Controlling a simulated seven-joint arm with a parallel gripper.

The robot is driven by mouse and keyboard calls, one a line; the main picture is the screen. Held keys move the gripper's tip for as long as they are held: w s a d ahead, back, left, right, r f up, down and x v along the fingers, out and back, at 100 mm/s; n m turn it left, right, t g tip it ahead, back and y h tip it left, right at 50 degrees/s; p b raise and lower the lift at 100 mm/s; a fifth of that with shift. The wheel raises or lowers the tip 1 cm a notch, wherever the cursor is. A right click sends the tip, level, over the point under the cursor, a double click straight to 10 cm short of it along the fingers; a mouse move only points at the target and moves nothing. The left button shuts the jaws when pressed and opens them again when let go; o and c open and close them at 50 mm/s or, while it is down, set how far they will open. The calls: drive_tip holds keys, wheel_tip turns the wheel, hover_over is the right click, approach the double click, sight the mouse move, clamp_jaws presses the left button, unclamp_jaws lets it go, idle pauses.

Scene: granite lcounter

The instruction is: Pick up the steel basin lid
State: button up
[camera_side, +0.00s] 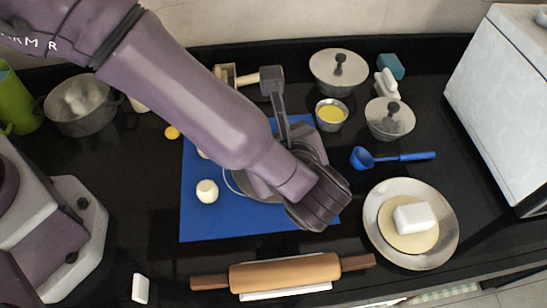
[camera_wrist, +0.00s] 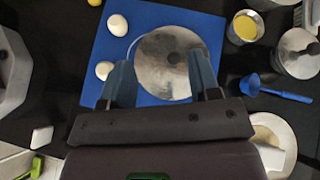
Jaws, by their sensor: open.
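A round steel lid (camera_wrist: 163,45) with a dark knob at its centre lies over the blue mat in the wrist view. A thin pale curved line shows at its left edge; I cannot tell what it is. In the side view my arm hides most of the lid. My gripper (camera_wrist: 162,72) is open above the lid's near part. In the wrist view its two blue-grey fingers stand either side of the lid's near half, with nothing held between them. I cannot tell the height gap. In the side view my fingertips are hidden.
The blue mat (camera_side: 205,222) bears two white egg-like things (camera_wrist: 105,70). A rolling pin (camera_side: 285,273) lies in front. On the right are a plate (camera_side: 375,240), a blue scoop (camera_side: 400,157), a yellow-filled cup (camera_side: 331,115) and two knobbed steel lids (camera_side: 325,68). A pot (camera_side: 80,115) stands left.

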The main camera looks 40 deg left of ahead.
drive_tip(key=s+d+f+m+t, duration=0.1)
drive_tip(key=f, duration=0.1)
drive_tip(key=s+d+f+m+t, duration=0.1)
drive_tip(key=d+f+m, duration=0.1)
drive_tip(key=f, duration=0.1)
drive_tip(key=s+d+f+m+t, duration=0.1)
drive_tip(key=d+f, duration=0.1)
drive_tip(key=shift+s+f+m, duration=0.1)
drive_tip(key=shift+f+m, duration=0.2)
drive_tip(key=shift+f, duration=0.05)
drive_tip(key=x, duration=1.2)
drive_tip(key=shift+w+f, duration=0.3)
drive_tip(key=shift+w, duration=0.05)
drive_tip(key=c, duration=1)
